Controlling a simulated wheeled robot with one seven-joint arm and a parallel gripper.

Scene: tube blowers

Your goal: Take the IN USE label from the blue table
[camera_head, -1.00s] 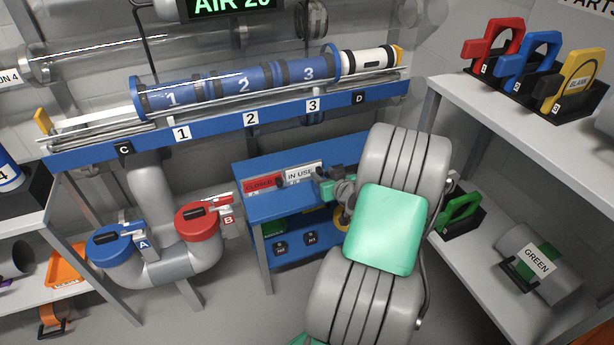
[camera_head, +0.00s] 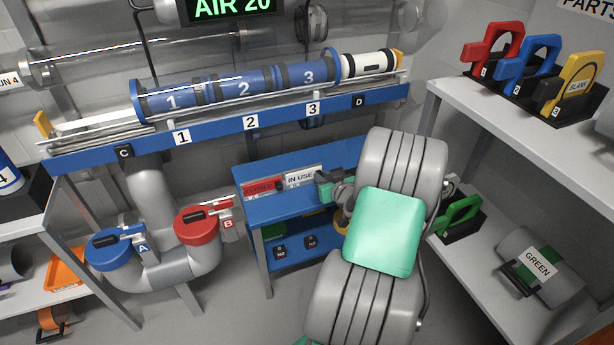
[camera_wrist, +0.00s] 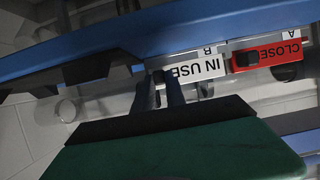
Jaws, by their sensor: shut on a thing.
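The IN USE label (camera_head: 302,177) is a white plate with black letters at the back of the blue table (camera_head: 290,212). In the wrist view the IN USE label (camera_wrist: 194,70) appears upside down, with my gripper's (camera_wrist: 168,78) fingers shut on its edge. In the head view my gripper (camera_head: 322,185) is at the label's right end, mostly hidden by my arm. The label still stands beside the red CLOSED label (camera_head: 263,187), close to the table's back rail. The CLOSED label also shows in the wrist view (camera_wrist: 275,54).
The blue rail with numbered blue tubes (camera_head: 240,88) runs above the table. Red valve B (camera_head: 197,224) and blue valve A (camera_head: 110,248) stand to the left. A grey shelf (camera_head: 540,130) with coloured clamps stands to the right.

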